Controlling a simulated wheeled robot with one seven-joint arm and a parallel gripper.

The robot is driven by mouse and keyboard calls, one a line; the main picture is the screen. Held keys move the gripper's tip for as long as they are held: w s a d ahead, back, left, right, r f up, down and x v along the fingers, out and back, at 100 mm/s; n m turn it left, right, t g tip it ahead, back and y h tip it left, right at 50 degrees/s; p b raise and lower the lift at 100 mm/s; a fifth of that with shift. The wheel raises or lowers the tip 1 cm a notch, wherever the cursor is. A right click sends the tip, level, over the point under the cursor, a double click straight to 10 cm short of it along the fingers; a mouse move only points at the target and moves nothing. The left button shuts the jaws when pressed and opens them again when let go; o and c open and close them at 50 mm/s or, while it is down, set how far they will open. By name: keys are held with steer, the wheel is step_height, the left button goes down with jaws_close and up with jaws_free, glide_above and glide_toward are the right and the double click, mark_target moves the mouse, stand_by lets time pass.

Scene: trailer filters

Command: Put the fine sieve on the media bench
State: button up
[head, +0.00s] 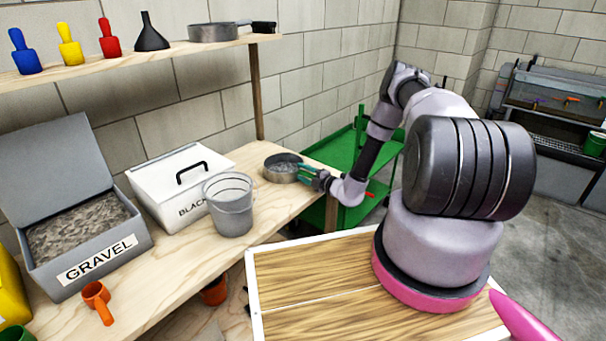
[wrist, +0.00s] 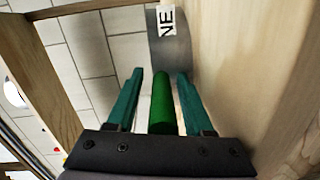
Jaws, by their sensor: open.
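The fine sieve (head: 281,172) is a round grey pan at the right end of the wooden bench (head: 262,215), and it appears to rest on the bench top. In the wrist view, its grey wall (wrist: 172,50) carries a white label of which "NE" shows. Its green handle (wrist: 162,105) points toward my gripper. My gripper (head: 308,172) is at the sieve's right side, with its teal fingers on either side of the handle. It is open, and small gaps show between the fingers and the handle in the wrist view (wrist: 160,76).
A grey bucket (head: 230,210), a white lidded box (head: 165,180) and an open gravel box (head: 85,235) stand on the bench left of the sieve. A shelf (head: 175,50) above holds scoops, a funnel and another pan (head: 213,33). A green cart (head: 345,150) stands behind my arm.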

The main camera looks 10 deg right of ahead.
steer(key=v, duration=1.2)
steer(key=s+a+r+n+g+y, duration=0.15)
steer(key=a+r+n+g, duration=0.25)
steer(key=r+n, duration=0.5)
steer(key=s+a+r+n+g+y, duration=0.1)
steer(key=s+a+r+n+g, duration=0.2)
steer(key=r+n, duration=0.65)
steer(key=s+a+r+n+g+y, duration=0.15)
steer(key=a+r+n+g, duration=0.35)
steer(key=r, duration=0.8)
steer(key=s+d+r+n+t+h, duration=0.2)
steer(key=s+r+n+h, duration=0.3)
steer(key=s+r+n, duration=0.6)
steer(key=s+d+r+n+t+h, duration=0.2)
steer(key=s+d+r+n+h, duration=0.2)
steer(key=s+r+n, duration=0.6)
steer(key=shift+s+d+r+n+t+h, duration=0.4)
steer(key=shift+s+n+h, duration=0.25)
steer(key=shift+s+h, duration=0.4)
steer(key=shift+a, duration=0.1)
